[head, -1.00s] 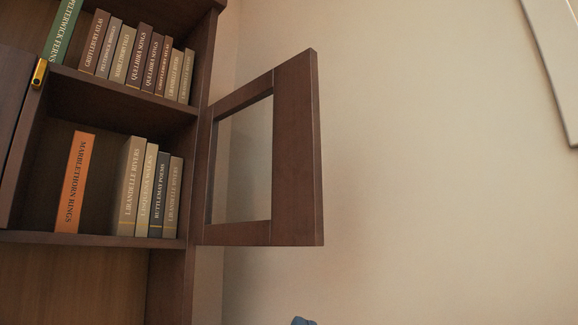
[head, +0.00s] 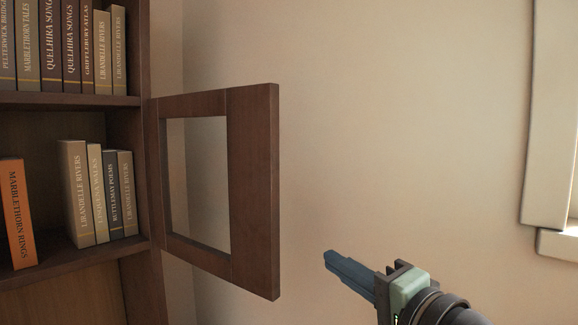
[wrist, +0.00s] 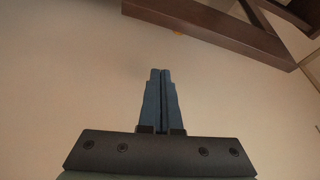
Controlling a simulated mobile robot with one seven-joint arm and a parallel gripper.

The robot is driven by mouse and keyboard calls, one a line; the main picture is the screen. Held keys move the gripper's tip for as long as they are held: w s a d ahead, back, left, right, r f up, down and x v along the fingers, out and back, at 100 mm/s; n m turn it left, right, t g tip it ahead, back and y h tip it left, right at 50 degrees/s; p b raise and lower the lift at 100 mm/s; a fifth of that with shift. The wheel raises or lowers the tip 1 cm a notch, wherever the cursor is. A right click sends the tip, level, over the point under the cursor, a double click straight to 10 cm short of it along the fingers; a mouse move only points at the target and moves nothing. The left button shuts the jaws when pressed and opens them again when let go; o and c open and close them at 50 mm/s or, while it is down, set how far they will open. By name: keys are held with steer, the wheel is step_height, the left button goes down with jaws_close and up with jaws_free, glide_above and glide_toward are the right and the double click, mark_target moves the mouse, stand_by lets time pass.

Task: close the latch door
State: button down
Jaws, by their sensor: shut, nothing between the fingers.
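The latch door (head: 254,190) is a dark brown wooden frame around an opening or clear pane. It stands swung wide open at the right side of the bookcase in the head view. In the wrist view part of a dark wooden frame (wrist: 215,27), likely this door, crosses the top. My gripper (head: 330,258) is shut and empty, its blue fingers to the right of the door's lower outer corner, apart from it. The shut fingers (wrist: 160,72) also show in the wrist view, pointing up toward the frame. No latch can be made out on the door.
The bookcase (head: 70,100) at left holds upright books, with an orange book (head: 16,212) and several pale ones on the lower shelf. A pale frame (head: 549,110) is on the wall at far right. Bare wall (head: 400,130) lies between it and the door.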

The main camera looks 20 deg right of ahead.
step_height(320, 180, up, 4)
steer(key=d+m+y+p, duration=0.1)
steer(key=y+p, duration=0.1)
steer(key=p, duration=0.2)
steer(key=p+x, duration=0.4)
steer(key=x, duration=0.5)
steer(key=shift+g, duration=0.3)
steer(key=shift+s+a+f+p, duration=0.1)
steer(key=shift+s+a+p, duration=0.3)
steer(key=shift+s+a, duration=0.35)
steer(key=shift+s+a+p, duration=0.35)
steer(key=shift+s+a, duration=0.2)
steer(key=shift+a, duration=0.45)
